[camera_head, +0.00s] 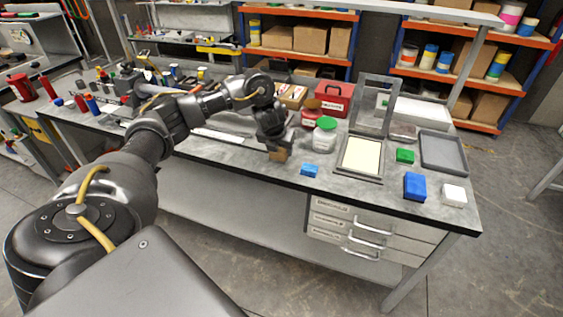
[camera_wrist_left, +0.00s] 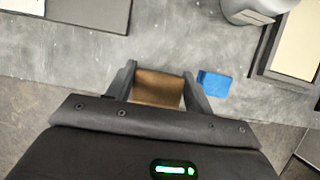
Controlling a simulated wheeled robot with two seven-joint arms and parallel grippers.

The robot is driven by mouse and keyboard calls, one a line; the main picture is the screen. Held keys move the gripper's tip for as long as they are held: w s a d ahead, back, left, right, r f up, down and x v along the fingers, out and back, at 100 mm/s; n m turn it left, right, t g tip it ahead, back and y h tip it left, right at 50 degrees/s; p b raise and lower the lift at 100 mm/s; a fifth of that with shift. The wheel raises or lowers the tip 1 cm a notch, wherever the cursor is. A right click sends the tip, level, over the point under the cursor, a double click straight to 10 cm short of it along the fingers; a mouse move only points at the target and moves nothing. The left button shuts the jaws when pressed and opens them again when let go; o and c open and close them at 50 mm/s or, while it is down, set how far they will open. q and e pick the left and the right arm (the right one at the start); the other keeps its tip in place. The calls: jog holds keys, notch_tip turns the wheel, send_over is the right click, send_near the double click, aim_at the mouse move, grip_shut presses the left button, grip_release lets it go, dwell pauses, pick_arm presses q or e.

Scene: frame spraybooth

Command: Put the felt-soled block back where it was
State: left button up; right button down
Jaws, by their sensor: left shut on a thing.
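My left gripper (camera_head: 274,144) is over the front part of the grey bench. It is shut on a brown block (camera_head: 279,155), near the bench's front edge. In the left wrist view the brown block (camera_wrist_left: 158,87) sits between the two fingers of my left gripper (camera_wrist_left: 160,82). Whether the block touches the bench top is hard to tell, and its sole is hidden. A small blue block (camera_head: 310,170) lies on the bench just right of the gripper; it also shows in the left wrist view (camera_wrist_left: 214,82). My right gripper is not in view.
Right of the gripper stand a green-lidded jar (camera_head: 325,134), a framed cream panel (camera_head: 361,157), a green block (camera_head: 405,156), a larger blue block (camera_head: 415,186), a white block (camera_head: 454,194) and a grey tray (camera_head: 443,151). A red box (camera_head: 335,98) stands behind. Bare bench (camera_head: 345,192) lies in front.

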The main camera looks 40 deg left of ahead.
aim_at(282, 156)
pick_arm(q)
jog(key=shift+w+f, duration=0.4)
jog(key=shift+w+a+f+b, duration=0.15)
jog(key=shift+f+b, duration=0.55)
jog(key=shift+f, duration=1.05)
jog(key=shift+f, duration=0.1)
jog(key=o, duration=1)
jog(key=shift+c, duration=0.2)
jog(key=p+v, duration=0.5)
jog(key=v, duration=0.7)
jog(key=shift+p, duration=0.35)
